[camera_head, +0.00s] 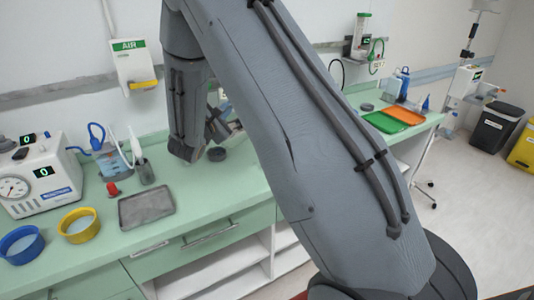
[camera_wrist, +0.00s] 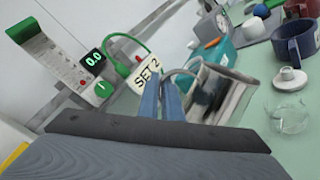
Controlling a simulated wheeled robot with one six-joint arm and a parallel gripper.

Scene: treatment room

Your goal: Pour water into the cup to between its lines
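In the wrist view, a shiny metal jug (camera_wrist: 225,98) is in front of my gripper (camera_wrist: 162,88), with its handle at the fingers. The two blue fingers are close together and look shut on that handle. A small clear cup (camera_wrist: 288,116) stands on the green counter to the right of the jug, apart from it. Its lines and any water in it cannot be made out. The jug's inside is not visible. In the head view, my arm hides most of this area; my gripper (camera_head: 216,128) shows only partly above the counter.
A white lidded item (camera_wrist: 290,79) and a dark mug (camera_wrist: 294,42) are close behind the cup. A wall unit reading 0.0 (camera_wrist: 97,60) and a SET 2 label (camera_wrist: 147,70) are at left. A grey tray (camera_head: 146,206) lies on the counter (camera_head: 200,205).

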